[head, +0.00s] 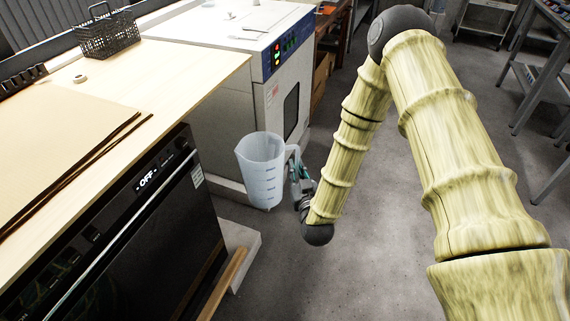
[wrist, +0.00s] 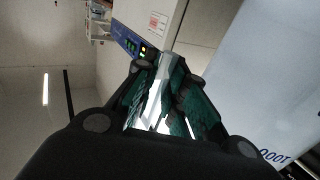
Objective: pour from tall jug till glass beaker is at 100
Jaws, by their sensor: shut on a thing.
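The tall jug (head: 262,172) is translucent, with graduation marks and a handle on its right side. It hangs upright in the air between the black oven and the white drying oven. My gripper (head: 296,180) is shut on the jug's handle. In the wrist view my gripper (wrist: 163,95) shows its green pads closed around a pale strip of handle, and the jug's wall (wrist: 265,70) fills the right side. I cannot tell how much liquid the jug holds. No glass beaker can be clearly made out in either view.
A wooden worktop (head: 170,75) above a black oven (head: 140,225) is at the left, with a black wire basket (head: 108,36) at its back. The white drying oven (head: 235,105) has small items on top. The grey floor (head: 350,255) is open at the centre.

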